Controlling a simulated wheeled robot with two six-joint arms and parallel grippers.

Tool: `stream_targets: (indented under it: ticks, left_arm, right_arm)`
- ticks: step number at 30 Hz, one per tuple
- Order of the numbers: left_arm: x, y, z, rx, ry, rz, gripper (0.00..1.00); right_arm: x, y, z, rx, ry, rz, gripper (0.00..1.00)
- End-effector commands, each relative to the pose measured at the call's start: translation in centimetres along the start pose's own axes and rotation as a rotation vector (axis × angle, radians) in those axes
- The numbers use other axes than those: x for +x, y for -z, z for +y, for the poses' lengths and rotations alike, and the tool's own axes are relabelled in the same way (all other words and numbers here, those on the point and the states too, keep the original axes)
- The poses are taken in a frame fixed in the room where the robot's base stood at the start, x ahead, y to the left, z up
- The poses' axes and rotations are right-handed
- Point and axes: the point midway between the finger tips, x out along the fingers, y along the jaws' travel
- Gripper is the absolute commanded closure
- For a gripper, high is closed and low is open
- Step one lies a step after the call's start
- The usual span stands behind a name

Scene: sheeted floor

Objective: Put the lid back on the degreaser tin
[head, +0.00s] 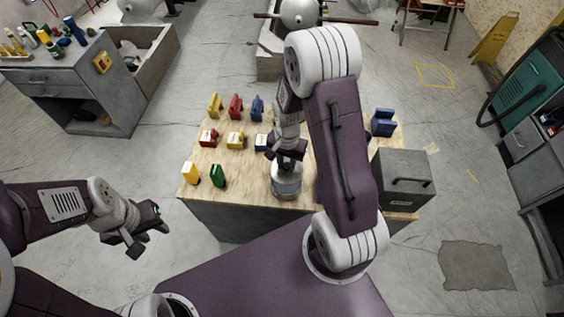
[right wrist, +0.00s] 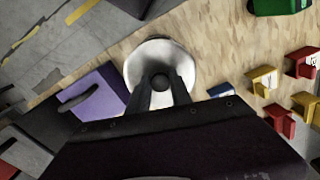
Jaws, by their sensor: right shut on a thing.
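The degreaser tin (head: 287,189) is a pale round tin near the table's front edge. My right gripper (head: 286,156) is directly above it, pointing down. In the right wrist view, the gripper (right wrist: 161,92) is shut on the dark knob (right wrist: 160,81) of a pale round lid (right wrist: 160,54). The lid is over the tin's top. The gripper and lid hide the rim, so I cannot tell if the lid touches it. My left gripper (head: 142,236) is open and empty, in front of the table's left side.
Several red, yellow, blue and green containers (head: 235,139) stand on the wooden table (head: 256,188), left of the tin. A purple box (right wrist: 96,96) is beside the lid in the wrist view. A grey box (head: 402,180) stands at the table's right. My right arm hides the table's middle right.

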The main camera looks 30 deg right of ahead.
Motion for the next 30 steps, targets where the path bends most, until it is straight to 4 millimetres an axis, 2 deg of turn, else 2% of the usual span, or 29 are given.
stream_targets:
  ticks: [8,18,24,30]
  left_arm:
    - [1.1,-0.1,0.0,0.0,0.0,0.0,0.64]
    - [4.9,-0.5,-0.1,0.0,0.0,-0.001,0.64]
    - [5.8,-0.6,-0.1,0.0,0.0,0.0,0.64]
    - [5.7,-0.6,-0.1,0.0,0.0,0.0,0.64]
  right_arm:
    - [1.1,0.0,0.0,0.0,0.0,0.0,1.0]
    - [5.0,-0.1,0.0,-0.001,-0.001,-0.001,1.0]
    - [6.4,-0.1,0.0,-0.001,-0.001,-0.001,1.0]
    - [6.4,0.0,0.0,-0.001,0.0,0.0,1.0]
